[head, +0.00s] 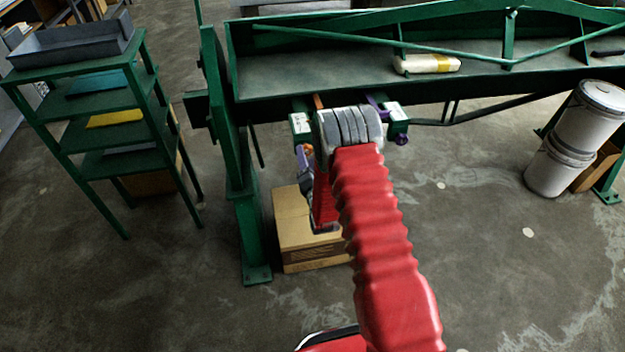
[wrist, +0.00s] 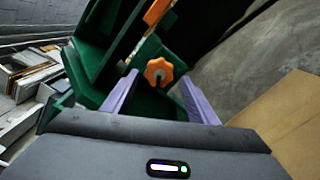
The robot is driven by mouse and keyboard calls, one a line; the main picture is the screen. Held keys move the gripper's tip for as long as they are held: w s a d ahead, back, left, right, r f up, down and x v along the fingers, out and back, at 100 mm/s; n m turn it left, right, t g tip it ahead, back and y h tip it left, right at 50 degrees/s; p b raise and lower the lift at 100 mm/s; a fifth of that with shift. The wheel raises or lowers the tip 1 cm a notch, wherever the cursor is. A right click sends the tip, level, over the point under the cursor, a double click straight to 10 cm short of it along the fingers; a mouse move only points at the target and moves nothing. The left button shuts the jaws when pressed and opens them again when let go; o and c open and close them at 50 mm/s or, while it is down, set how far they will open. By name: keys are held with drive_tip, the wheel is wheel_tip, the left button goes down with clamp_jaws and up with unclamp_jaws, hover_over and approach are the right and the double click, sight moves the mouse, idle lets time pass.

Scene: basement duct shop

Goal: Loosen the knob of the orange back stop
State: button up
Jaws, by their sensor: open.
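The orange back stop shows in the wrist view as an orange bar (wrist: 156,12) with a lobed orange knob (wrist: 158,70) below it, on a green bracket. In the head view, its bar (head: 318,102) shows just behind my arm, and the knob is mostly hidden. My gripper (wrist: 158,80) is open, with one purple finger on either side of the knob in the picture. I cannot tell whether the fingers touch it or how far they reach along it. In the head view, my arm hides most of my gripper (head: 303,156).
A purple back stop (head: 400,138) hangs to the right under the green machine (head: 300,75). Cardboard boxes (head: 310,255) stand on the floor below my gripper. A green shelf rack (head: 95,120) is at left. White buckets (head: 555,165) stand at right. Floor between is mostly clear.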

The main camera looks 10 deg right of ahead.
drive_tip(key=s, duration=1.1)
drive_tip(key=shift+s, duration=0.4)
